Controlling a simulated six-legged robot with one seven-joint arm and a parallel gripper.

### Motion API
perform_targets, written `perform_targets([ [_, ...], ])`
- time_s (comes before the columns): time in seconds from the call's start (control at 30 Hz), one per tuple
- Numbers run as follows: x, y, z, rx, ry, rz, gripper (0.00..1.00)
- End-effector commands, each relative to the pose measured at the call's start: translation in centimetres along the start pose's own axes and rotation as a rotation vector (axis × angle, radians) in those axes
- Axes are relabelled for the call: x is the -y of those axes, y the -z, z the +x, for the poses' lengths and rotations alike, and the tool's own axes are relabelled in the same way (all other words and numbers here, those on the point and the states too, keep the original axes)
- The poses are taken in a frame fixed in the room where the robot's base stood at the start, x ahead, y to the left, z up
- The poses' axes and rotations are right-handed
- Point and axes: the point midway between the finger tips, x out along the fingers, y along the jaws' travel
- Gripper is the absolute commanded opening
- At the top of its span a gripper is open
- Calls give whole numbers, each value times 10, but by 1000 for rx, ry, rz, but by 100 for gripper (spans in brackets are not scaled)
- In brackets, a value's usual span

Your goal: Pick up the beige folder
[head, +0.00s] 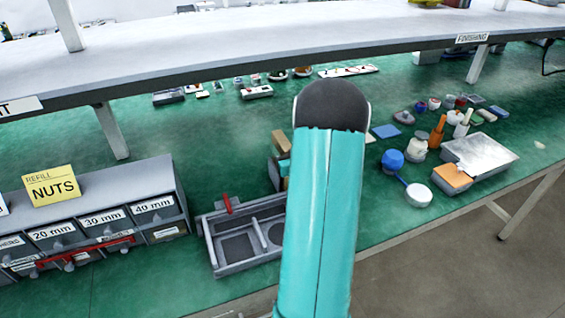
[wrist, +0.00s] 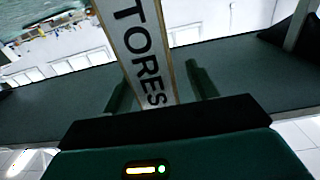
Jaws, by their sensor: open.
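A beige-brown upright piece (head: 281,141) shows in the head view just left of my teal arm, in a small group of upright items on the green bench. It may be the beige folder; my arm hides part of the group, so I cannot tell for certain. My gripper (wrist: 160,90) shows in the wrist view with its two dark green fingers apart. A white board with wooden edges, lettered "TORES" (wrist: 142,45), appears between the fingers; I cannot tell how far off it is. No folder is recognisable in the wrist view. The head view does not show my fingers.
A grey compartment tray (head: 215,262) with a red-handled tool stands left of my arm. Labelled drawers (head: 95,222) stand further left. A long shelf (head: 200,62) spans above the bench. Jars, brushes and a metal-topped box (head: 482,152) are on the right.

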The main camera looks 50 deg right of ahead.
Motion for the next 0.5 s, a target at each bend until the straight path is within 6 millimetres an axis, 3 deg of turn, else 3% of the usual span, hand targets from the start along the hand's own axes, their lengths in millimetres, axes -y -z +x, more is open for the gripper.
perform_targets([
  [0.1,0,0,12,-1,-1,0,58],
  [0.33,-1,0,15,0,-2,0,58],
  [0.37,-1,0,15,0,-2,0,56],
  [0.5,-1,0,14,0,-2,0,29],
])
